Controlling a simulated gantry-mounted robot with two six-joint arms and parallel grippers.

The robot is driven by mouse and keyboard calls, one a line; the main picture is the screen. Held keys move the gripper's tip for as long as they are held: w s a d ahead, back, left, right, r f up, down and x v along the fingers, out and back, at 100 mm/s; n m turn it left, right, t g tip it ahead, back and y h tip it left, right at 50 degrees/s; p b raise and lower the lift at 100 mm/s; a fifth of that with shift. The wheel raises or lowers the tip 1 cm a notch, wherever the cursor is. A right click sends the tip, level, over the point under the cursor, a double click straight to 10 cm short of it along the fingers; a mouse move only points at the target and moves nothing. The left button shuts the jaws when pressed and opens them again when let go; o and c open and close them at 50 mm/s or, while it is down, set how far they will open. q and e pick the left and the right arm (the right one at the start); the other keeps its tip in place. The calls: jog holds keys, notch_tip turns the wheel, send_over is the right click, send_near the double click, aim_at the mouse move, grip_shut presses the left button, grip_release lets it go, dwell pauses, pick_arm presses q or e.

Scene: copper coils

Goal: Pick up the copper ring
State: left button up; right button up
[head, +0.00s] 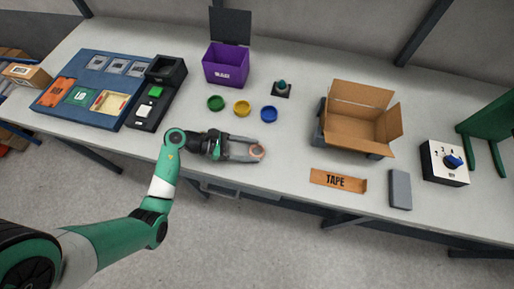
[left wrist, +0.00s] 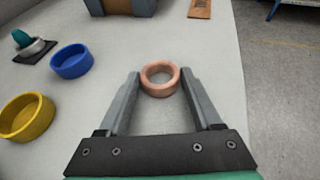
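The copper ring (head: 257,151) lies flat on the pale table near its front edge. It also shows in the left wrist view (left wrist: 160,90), between the tips of my left gripper's fingers. My left gripper (head: 256,153) is open around the ring, with one finger on each side. My right gripper is not in view.
A purple bin (head: 227,66) stands farther back. The table's front edge is close.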

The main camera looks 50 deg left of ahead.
pick_arm(q)
jog(key=c, duration=0.9)
grip_shut()
